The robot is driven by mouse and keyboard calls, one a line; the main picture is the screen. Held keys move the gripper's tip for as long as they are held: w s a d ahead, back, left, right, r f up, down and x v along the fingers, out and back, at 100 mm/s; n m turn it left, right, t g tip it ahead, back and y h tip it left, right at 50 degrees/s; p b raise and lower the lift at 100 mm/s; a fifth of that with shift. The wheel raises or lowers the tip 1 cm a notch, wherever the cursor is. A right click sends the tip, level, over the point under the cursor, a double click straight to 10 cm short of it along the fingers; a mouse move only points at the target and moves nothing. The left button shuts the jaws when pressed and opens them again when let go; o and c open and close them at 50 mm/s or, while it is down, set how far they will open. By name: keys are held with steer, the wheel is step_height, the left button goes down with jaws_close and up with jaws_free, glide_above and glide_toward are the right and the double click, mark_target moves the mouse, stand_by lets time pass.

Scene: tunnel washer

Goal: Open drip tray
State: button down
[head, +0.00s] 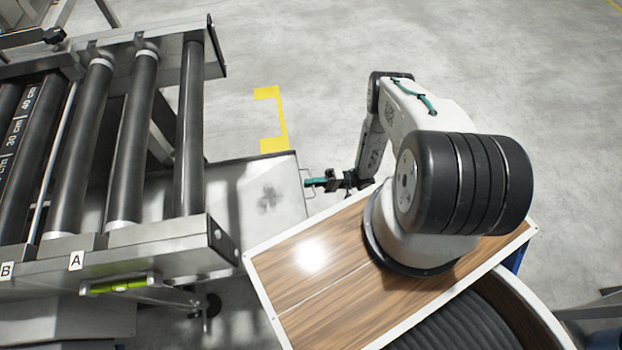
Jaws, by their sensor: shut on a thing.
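The drip tray (268,188) is a flat, light metal tray low down beside the roller conveyor. Its right part sticks out from under the conveyor frame, and its left part is hidden beneath the rollers. A thin wire handle (308,170) stands at its right end. My gripper (312,183), with teal fingers, reaches left from my arm to this handle. It is shut on the handle; the exact contact is small in the picture.
The roller conveyor (130,130) with dark rollers fills the left side. A green spirit level (118,285) sits on its front side. Yellow corner marks (272,120) lie on the floor behind the tray. The grey floor (320,60) is open at the back and right.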

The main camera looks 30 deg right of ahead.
steer(key=shift+w+d, duration=0.1)
steer(key=shift+d, duration=0.45)
steer(key=c, duration=1.9)
jaws_free()
steer(key=v, duration=0.7)
steer(key=shift+d, duration=0.35)
steer(key=shift+s+f, duration=0.1)
steer(key=shift+s, duration=0.15)
